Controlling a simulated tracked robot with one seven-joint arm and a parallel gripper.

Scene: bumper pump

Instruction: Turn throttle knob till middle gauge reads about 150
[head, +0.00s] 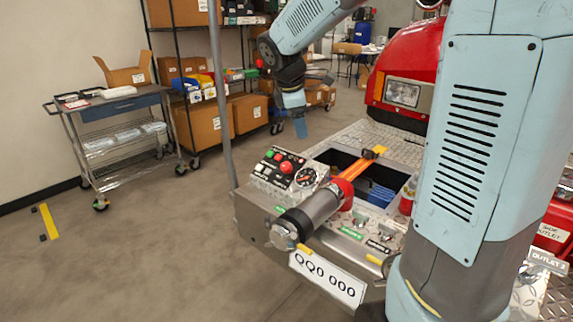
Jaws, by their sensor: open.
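A slanted control panel (275,178) sits on the left part of the truck's metal bumper. I cannot tell for certain which control is the throttle knob. Only one gauge shows clearly; its reading is too small to make out, and any others are not distinguishable. My gripper (299,128) hangs pointing down in the air, in the picture just above the panel and apart from it. It is open and holds nothing visible.
A thin grey pole (221,90) rises at the bumper's left end. The red truck (410,65) stands behind.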

